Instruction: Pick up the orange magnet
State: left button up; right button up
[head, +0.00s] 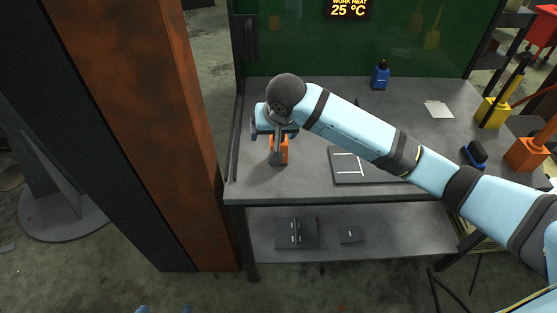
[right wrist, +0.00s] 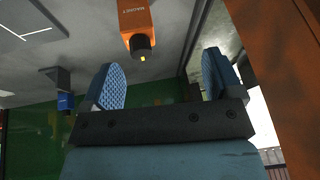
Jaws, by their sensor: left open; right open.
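An orange block-shaped object (head: 280,157) stands near the left front of the workbench, below my right gripper and partly hidden by it. In the right wrist view this orange object (right wrist: 138,14) has white lettering too small to read surely and a dark round end with a yellow tip. My right gripper (head: 275,132) is open and empty; in its wrist view the two fingers (right wrist: 163,82) stand apart, with the orange object beyond them. Only two blue fingertips of my left gripper (head: 164,309) show at the bottom edge, apart.
A rusty post (head: 160,110) rises left of the bench. The lower shelf holds dark plates (head: 297,233).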

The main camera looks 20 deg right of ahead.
jog(key=w+d+r+m+h+b, duration=0.1)
jog(key=d+r+h, duration=0.1)
jog(key=d+r, duration=0.1)
jog(key=b, duration=0.1)
send_over(282, 144)
notch_tip(282, 144, down, 7)
jog(key=shift+f, duration=0.2)
jog(key=shift+g, duration=0.3)
jog(key=shift+w+a+b+x, duration=0.1)
jog(key=shift+b+x, duration=0.1)
jog(key=shift+x, duration=0.7)
jog(key=shift+w+a+b+x, duration=0.1)
jog(key=shift+w+b+x, duration=0.05)
jog(key=shift+x, duration=0.75)
jog(key=shift+w+a+b+x, duration=0.1)
jog(key=shift+b+x, duration=0.1)
jog(key=shift+x, duration=0.7)
jog(key=shift+r, duration=0.2)
grip_shut()
